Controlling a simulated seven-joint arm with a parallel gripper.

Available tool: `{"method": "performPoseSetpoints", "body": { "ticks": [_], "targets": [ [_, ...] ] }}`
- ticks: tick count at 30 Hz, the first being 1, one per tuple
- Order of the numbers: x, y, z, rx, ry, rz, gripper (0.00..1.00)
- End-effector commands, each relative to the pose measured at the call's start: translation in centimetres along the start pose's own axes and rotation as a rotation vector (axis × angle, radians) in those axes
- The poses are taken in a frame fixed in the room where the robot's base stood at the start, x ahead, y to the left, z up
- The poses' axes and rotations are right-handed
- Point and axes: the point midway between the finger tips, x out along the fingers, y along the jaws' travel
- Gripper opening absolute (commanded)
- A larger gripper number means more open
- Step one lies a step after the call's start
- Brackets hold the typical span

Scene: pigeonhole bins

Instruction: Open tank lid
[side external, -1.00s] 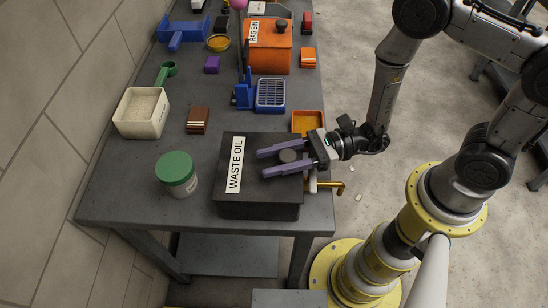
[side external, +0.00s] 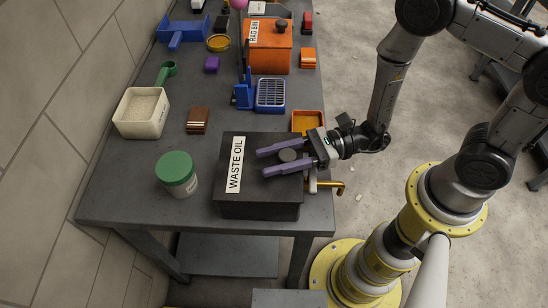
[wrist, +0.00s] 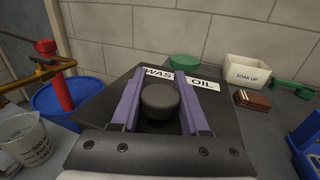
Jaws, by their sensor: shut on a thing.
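The tank is a dark box (side external: 258,208) with a white "WASTE OIL" label, standing near the front of the table. Its lid (side external: 262,146) lies flat on top and carries a round dark knob (side external: 288,155). In the wrist view the knob (wrist: 160,101) sits between my two purple fingers. My gripper (side external: 262,162) reaches in from the right, low over the lid, and its fingers are closed in on the knob's sides. The lid appears seated on the tank, with no gap that I can make out.
A green-capped jar (side external: 177,172) stands close left of the tank. A white "SOAK UP" bin (side external: 142,112), a brown block (side external: 198,120) and a blue caddy (side external: 270,95) lie behind it. A brass tap (side external: 336,187) sticks out at the tank's right. A blue bucket (wrist: 62,104) shows in the wrist view.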

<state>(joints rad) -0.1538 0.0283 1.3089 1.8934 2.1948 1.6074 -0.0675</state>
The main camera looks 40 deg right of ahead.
Motion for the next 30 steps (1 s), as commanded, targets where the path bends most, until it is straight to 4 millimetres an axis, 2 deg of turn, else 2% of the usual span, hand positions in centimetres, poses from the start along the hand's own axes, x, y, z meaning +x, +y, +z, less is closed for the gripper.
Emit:
{"method": "performPoseSetpoints", "body": {
  "ticks": [8, 18, 30],
  "targets": [
    [0.5, -0.2, 1.8, 0.035, 0.121, -0.001, 0.00],
    [2.2, -0.7, 4.9, 0.120, 0.392, 0.000, 0.00],
    [4.1, -1.4, 6.8, 0.195, 0.630, 0.000, 0.00]
  ]
}}
